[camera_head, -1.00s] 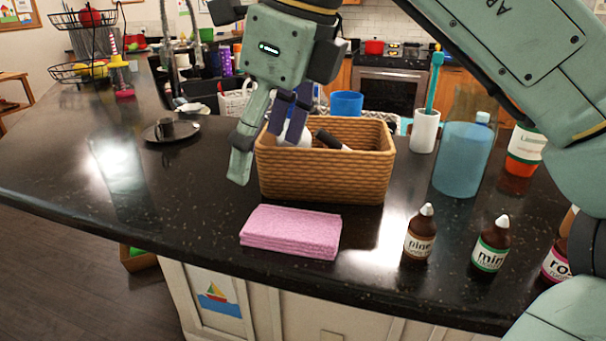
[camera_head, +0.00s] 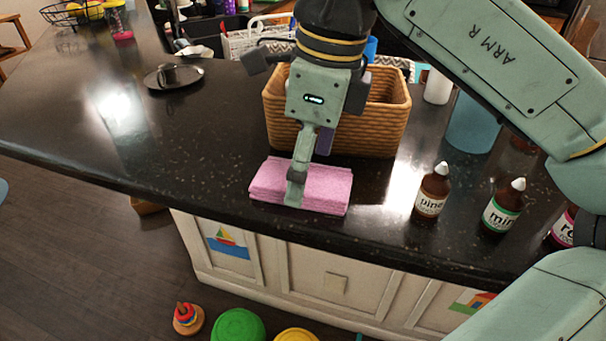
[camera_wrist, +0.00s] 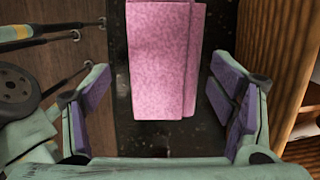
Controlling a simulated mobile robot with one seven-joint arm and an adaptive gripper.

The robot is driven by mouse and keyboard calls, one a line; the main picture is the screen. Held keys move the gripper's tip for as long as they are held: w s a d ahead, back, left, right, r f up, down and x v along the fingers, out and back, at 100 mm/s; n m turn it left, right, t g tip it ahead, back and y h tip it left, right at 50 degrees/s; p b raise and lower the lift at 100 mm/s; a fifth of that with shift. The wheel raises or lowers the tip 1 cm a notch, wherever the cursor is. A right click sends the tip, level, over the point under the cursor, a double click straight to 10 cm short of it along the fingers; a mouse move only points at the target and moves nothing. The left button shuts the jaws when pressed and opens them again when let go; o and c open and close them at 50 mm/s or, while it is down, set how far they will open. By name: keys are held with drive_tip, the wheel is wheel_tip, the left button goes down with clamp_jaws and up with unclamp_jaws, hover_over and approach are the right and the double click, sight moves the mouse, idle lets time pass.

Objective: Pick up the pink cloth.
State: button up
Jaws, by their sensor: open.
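The pink cloth (camera_head: 325,190) is a folded block lying flat on the dark counter, in front of the wicker basket. It also shows in the wrist view (camera_wrist: 160,60), at the top middle, between the two finger pads but farther out. My gripper (camera_head: 305,180) is over the cloth in the head view, and one finger hides part of the cloth's left half. In the wrist view my gripper (camera_wrist: 165,115) is open and empty, its purple pads wide apart on either side of the cloth's near end. I cannot tell the exact height of the fingertips above the counter.
The wicker basket (camera_head: 385,125) stands close behind the cloth. Brown bottles labelled pine (camera_head: 432,193) and mint (camera_head: 503,208) stand to the right. A dark plate with a cup (camera_head: 172,77) is at the far left. The counter's front edge runs close before the cloth.

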drive_tip(key=shift+w+a+f, duration=0.1)
drive_tip(key=shift+f, duration=0.7)
drive_tip(key=shift+c, duration=0.4)
drive_tip(key=c, duration=1.1)
